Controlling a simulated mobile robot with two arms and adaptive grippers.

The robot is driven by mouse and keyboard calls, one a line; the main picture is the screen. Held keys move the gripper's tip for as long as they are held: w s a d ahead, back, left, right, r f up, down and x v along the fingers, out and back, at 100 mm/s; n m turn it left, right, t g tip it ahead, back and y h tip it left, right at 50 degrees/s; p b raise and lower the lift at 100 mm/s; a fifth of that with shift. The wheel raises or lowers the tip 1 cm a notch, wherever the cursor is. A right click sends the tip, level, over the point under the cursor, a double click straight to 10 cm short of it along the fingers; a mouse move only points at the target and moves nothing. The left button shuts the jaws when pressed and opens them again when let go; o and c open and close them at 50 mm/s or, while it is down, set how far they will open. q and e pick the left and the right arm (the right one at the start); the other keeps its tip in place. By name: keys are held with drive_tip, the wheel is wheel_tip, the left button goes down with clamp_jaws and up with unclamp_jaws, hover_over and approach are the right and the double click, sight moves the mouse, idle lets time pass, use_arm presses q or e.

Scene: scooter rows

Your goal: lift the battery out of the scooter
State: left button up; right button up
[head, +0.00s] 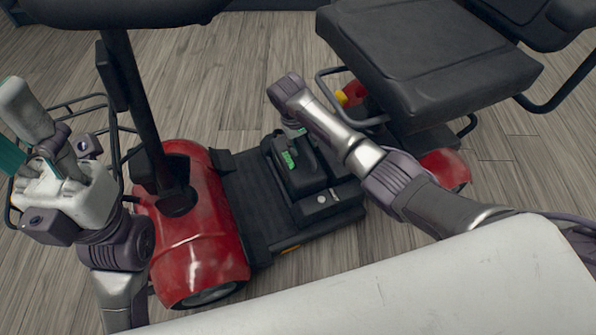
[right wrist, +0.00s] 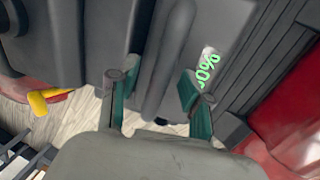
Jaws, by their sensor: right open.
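The battery (head: 304,178) is a black block with a green display, seated on the black footboard of the red scooter (head: 205,240). In the right wrist view, its dark handle (right wrist: 170,50) and the green percent display (right wrist: 208,70) show close up. My right gripper (right wrist: 153,84) is open, with one teal-padded finger on each side of the handle in the picture; I cannot tell whether they touch it. In the head view my right wrist is over the battery and hides part of it. My left gripper (head: 18,135) is at the far left, away from the battery; its opening is unclear.
The black seat (head: 425,50) overhangs the right side, near my right arm. The black steering column (head: 137,110) rises left of the footboard. A wire basket (head: 90,110) is behind my left gripper. A yellow part (head: 352,93) shows under the seat. Wooden floor lies behind.

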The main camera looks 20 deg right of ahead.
drive_tip(key=shift+f, duration=0.25)
drive_tip(key=shift+c, duration=0.4)
clamp_jaws()
drive_tip(key=shift+w+r, duration=0.15)
drive_tip(key=shift+r, duration=0.05)
